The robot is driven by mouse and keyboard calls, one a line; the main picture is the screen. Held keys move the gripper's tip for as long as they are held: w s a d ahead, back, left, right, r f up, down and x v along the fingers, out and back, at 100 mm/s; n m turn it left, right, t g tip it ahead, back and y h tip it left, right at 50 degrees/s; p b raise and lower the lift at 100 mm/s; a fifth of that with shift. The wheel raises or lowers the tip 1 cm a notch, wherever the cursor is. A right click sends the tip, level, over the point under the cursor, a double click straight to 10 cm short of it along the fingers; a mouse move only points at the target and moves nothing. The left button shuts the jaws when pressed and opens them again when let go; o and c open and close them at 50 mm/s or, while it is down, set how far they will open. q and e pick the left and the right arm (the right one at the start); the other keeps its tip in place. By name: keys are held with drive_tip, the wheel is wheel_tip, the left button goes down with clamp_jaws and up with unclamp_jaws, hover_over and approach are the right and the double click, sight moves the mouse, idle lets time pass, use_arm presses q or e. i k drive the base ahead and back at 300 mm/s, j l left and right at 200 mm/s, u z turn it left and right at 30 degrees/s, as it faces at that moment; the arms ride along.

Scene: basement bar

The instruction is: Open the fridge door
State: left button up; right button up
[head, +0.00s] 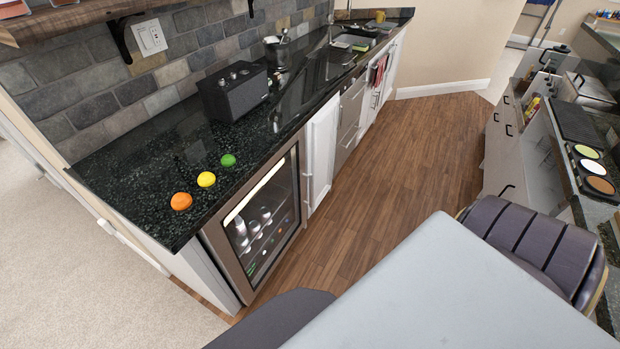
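The fridge (292,238) is a low under-counter unit with a metal-framed glass door, at the near end of the dark counter, left of centre in the head view. Its door looks shut, flush with the cabinet front. Lit shelves with bottles and several small coloured items show through the glass. I cannot clearly make out a handle on the door. Neither of my grippers shows in this view.
The dark stone counter (130,150) above holds orange, yellow and green round objects and a black box (234,92). A pale flat surface (450,290) fills the lower right, beside a purple-grey padded chair (530,235). Wooden floor (390,150) lies clear before the fridge.

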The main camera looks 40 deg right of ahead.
sight(214, 234)
drive_tip(key=i+l, duration=0.15)
drive_tip(key=l, duration=0.3)
drive_tip(key=i+l, duration=0.1)
drive_tip(key=l, duration=0.3)
drive_tip(key=i+l+u, duration=0.1)
drive_tip(key=l, duration=0.35)
drive_tip(key=i+l, duration=0.2)
drive_tip(key=l, duration=0.25)
drive_tip(key=i+l, duration=0.1)
drive_tip(key=l, duration=0.3)
drive_tip(key=l+u, duration=0.1)
drive_tip(key=l, duration=0.5)
drive_tip(key=i+l, duration=0.1)
drive_tip(key=l, duration=0.5)
drive_tip(key=k+l, duration=0.1)
drive_tip(key=l, duration=0.75)
drive_tip(key=l+u, duration=0.1)
drive_tip(key=l, duration=0.75)
